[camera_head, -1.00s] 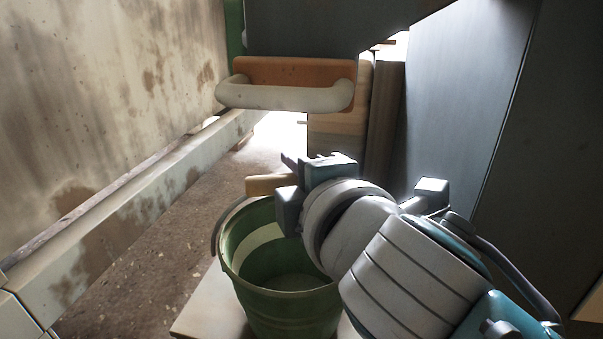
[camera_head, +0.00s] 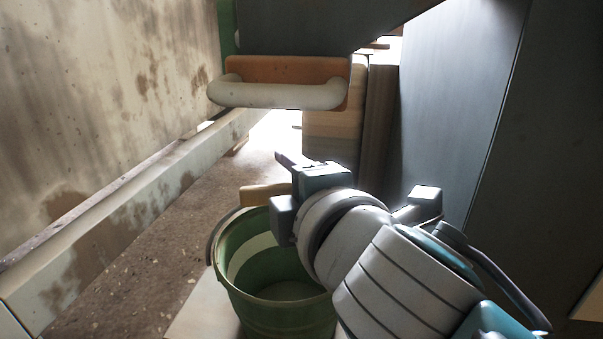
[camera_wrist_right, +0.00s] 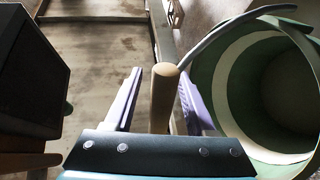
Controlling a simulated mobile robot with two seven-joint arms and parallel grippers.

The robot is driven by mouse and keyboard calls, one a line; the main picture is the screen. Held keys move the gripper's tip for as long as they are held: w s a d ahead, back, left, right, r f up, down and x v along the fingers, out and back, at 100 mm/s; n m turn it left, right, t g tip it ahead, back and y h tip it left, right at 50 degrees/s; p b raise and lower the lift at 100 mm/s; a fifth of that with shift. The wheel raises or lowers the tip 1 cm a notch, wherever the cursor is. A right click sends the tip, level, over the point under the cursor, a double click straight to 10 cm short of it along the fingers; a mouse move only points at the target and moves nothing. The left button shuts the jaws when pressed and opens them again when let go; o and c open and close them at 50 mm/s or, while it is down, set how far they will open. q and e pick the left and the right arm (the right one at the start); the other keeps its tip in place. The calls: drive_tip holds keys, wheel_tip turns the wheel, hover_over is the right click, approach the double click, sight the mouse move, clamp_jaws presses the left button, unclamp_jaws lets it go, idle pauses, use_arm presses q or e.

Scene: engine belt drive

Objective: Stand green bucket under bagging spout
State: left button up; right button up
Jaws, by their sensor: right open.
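The green bucket (camera_head: 262,312) stands upright on a pale board in the head view, with a light band inside it. Its wooden handle grip (camera_head: 262,194) shows just behind the rim. In the right wrist view the grip (camera_wrist_right: 164,100) lies between the fingers of my open right gripper (camera_wrist_right: 160,76), with a gap on the left side; contact on the right side is unclear. The bucket's inside (camera_wrist_right: 285,85) fills the right of that view. An orange block with a thick white tube (camera_head: 277,96), perhaps the bagging spout, hangs under a dark chute (camera_head: 310,28). My left gripper is not seen.
The pale board (camera_head: 203,305) lies on the brown floor. A stained wall (camera_head: 120,100) with a long rail (camera_head: 130,215) runs along the left. A large dark panel (camera_head: 455,100) stands at the right. Open floor shows between rail and bucket.

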drive_tip(key=p+v, duration=0.4)
drive_tip(key=v, duration=0.6)
drive_tip(key=shift+s+d+r, duration=0.1)
drive_tip(key=shift+s+d, duration=0.05)
drive_tip(key=shift+s, duration=0.25)
drive_tip(key=shift+s+d+r+p, duration=0.15)
drive_tip(key=shift+s+d+p, duration=0.15)
drive_tip(key=shift+s, duration=0.25)
